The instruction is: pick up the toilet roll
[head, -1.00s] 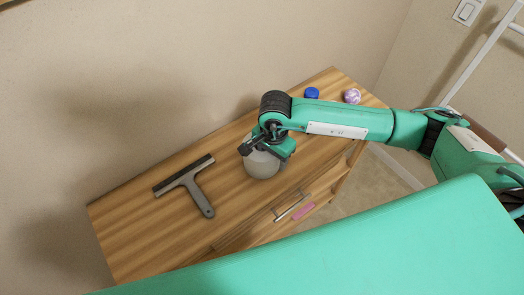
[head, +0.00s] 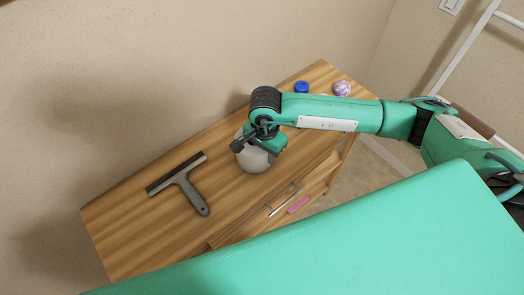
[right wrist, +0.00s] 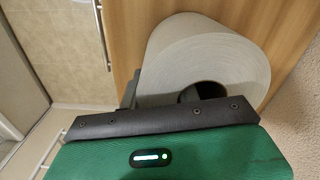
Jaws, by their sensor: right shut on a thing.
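The toilet roll (head: 252,160) is white and round and stands on the wooden cabinet top in the head view, partly hidden by my right gripper. In the right wrist view the roll (right wrist: 205,55) fills the upper middle, with its dark core hole facing the camera. My right gripper (head: 258,146) reaches down over the roll from above and is shut on it. Its fingertips are mostly hidden by the gripper body and the roll. I cannot tell whether the roll is clear of the wood. My left gripper is not in view.
A grey squeegee (head: 182,183) lies on the cabinet top (head: 135,225) left of the roll. A blue cap-like thing (head: 301,87) and a purple-white ball (head: 342,88) are at the far right end. A drawer with a metal handle (head: 284,200) and a pink item (head: 298,204) is at the front.

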